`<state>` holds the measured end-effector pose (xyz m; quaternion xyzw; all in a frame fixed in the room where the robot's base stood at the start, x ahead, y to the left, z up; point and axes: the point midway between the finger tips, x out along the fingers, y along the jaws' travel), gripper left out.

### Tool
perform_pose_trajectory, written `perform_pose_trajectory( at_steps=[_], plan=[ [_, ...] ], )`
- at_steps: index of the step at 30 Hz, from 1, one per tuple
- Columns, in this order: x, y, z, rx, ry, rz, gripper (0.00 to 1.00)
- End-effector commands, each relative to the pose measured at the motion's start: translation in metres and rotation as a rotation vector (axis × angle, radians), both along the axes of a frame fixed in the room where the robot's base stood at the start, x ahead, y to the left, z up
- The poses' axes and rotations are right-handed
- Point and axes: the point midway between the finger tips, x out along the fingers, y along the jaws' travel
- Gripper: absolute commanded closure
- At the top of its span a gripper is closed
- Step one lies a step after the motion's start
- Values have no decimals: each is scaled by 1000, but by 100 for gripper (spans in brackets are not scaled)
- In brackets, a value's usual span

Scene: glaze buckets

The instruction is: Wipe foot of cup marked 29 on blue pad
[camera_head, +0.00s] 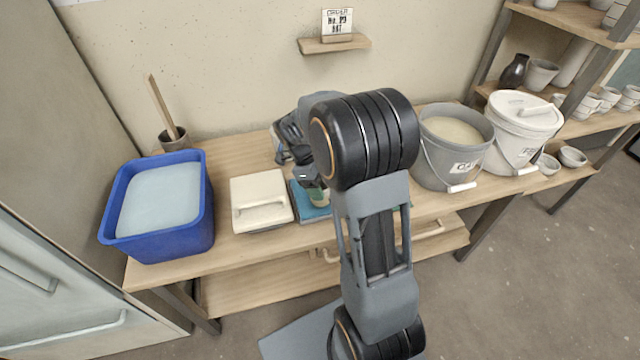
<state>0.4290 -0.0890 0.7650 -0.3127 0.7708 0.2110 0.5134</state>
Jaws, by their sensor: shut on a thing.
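My gripper (308,180) points down over the work table, mostly hidden behind my own arm. It is shut on a small cup (319,197), of which only a pale and greenish lower part shows. The cup is at the blue pad (314,214); I cannot tell whether it touches the pad. No number can be read on the cup. The pad lies flat in a grey tray, partly covered by my arm.
A blue tub (158,247) of pale liquid stands at left, beside a white lidded box (262,222). A grey bucket (447,160) of glaze and a lidded white bucket (516,135) stand at right. An order card (337,21) reading No. 29 stands on a wall shelf.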

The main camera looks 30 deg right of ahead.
Motion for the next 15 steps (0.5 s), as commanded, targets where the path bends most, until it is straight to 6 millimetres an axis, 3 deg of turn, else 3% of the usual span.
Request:
perform_pose_trajectory(
  at_steps=[15],
  plan=[
    [1, 0, 57, -1, -3, 1, 63]
  ],
)
